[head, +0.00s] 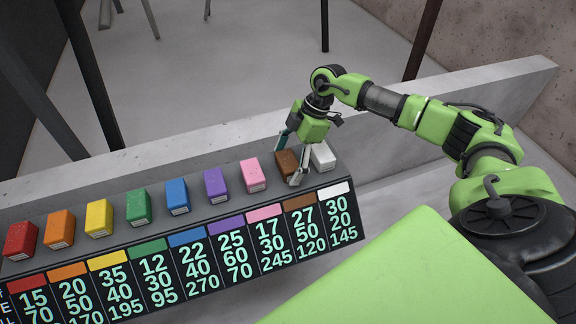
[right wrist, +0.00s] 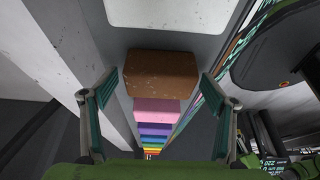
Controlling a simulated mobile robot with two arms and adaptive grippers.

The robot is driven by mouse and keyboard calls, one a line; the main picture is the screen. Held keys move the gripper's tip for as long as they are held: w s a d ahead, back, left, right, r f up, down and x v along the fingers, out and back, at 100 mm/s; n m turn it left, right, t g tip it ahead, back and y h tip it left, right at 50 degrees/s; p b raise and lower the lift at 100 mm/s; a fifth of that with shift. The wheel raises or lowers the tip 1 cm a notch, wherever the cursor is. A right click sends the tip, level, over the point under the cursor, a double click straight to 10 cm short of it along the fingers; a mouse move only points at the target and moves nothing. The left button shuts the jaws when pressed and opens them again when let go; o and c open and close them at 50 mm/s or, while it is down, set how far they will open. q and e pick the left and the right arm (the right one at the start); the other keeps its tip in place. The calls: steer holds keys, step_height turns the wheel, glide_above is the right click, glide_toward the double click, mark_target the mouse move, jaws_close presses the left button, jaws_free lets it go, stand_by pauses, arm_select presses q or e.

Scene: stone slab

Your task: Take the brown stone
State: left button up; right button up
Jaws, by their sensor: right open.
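The brown stone (head: 285,161) sits on the dark top of the slab, between the pink stone and the white stone, partly hidden by my right gripper in the head view. My right gripper (head: 289,162) is open, reaching down with one finger on the far side and one on the near side of the brown stone. In the right wrist view, the brown stone (right wrist: 162,75) lies ahead between the two spread fingers (right wrist: 163,98); no contact shows. My left gripper is not in view.
The pink stone (head: 252,174) and white stone (head: 322,156) stand close on either side. Several other coloured stones, such as the purple one (head: 216,185), continue leftward in a row. A number panel (head: 190,255) faces the front. A pale ledge (head: 450,84) runs behind.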

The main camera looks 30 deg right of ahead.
steer(key=shift+r, duration=0.1)
steer(key=c, duration=1.3)
steer(key=shift+c, duration=0.2)
